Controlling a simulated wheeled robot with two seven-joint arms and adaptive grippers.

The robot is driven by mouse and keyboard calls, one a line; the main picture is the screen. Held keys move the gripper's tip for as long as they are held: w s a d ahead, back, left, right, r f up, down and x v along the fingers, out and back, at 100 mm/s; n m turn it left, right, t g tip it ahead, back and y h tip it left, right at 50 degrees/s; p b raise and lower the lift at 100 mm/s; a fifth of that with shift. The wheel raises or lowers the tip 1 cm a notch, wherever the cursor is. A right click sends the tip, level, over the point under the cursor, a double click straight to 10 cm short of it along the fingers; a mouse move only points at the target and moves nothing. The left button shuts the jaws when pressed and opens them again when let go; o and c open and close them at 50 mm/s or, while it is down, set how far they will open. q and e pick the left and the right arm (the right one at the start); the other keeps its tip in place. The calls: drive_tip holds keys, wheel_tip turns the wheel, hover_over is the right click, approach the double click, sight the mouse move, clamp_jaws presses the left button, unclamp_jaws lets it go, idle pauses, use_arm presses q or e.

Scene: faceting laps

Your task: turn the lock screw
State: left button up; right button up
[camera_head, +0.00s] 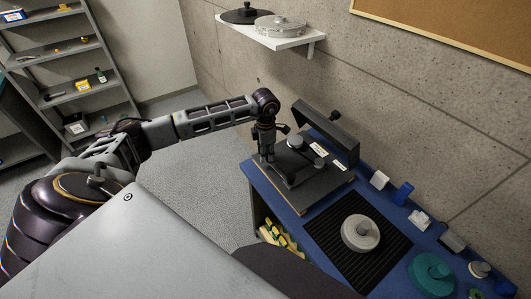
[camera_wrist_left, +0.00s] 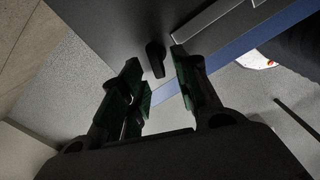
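A grey and black faceting machine (camera_head: 318,180) stands on the blue bench by the wall. In the left wrist view a small dark knob (camera_wrist_left: 155,58), which looks like the lock screw, sticks out from the machine's dark side face (camera_wrist_left: 120,25). My left gripper (camera_head: 266,163) is at the machine's left side and hides that spot in the head view. In the left wrist view my left gripper (camera_wrist_left: 160,75) is open. Its two green-padded fingers point toward the knob, which shows in the gap between them near the tips. I cannot tell whether either finger touches it. My right gripper is not in view.
A round grey lap (camera_head: 361,233) lies on a black ribbed mat (camera_head: 327,227) in front of the machine. A teal lap (camera_head: 431,273) and small items line the bench's right side. A wall shelf (camera_head: 270,36) holds more discs. Open floor lies left of the bench.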

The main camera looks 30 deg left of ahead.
use_arm(q)
drive_tip(key=shift+f, duration=0.2)
clamp_jaws()
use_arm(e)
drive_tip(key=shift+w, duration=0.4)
